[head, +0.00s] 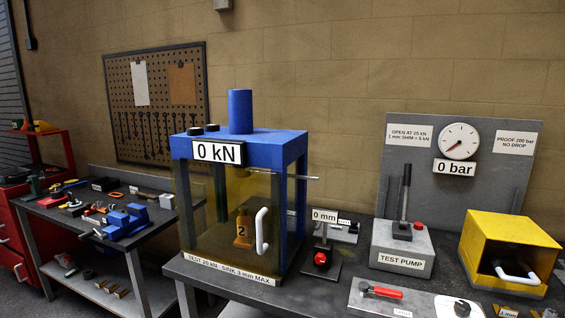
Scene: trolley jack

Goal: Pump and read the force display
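A blue test press (289,150) stands on the dark bench in the middle of the view. Its force display (218,152) on the front top reads "0 kN". A tinted door with a white handle (262,232) covers its front and looks closed. Behind it is a yellow part marked 2 (243,229). A thin metal rod (298,177) sticks out to the right of the press. To the right is a grey test pump (401,262) with a black-gripped lever (405,190) standing nearly upright and a red button. Neither of my grippers is in view.
A gauge (458,141) above a "0 bar" display hangs on the grey back panel. A "0 mm" display (324,215) stands beside the press. A yellow box (512,238) is at the right. A tool-covered bench (52,215) is left.

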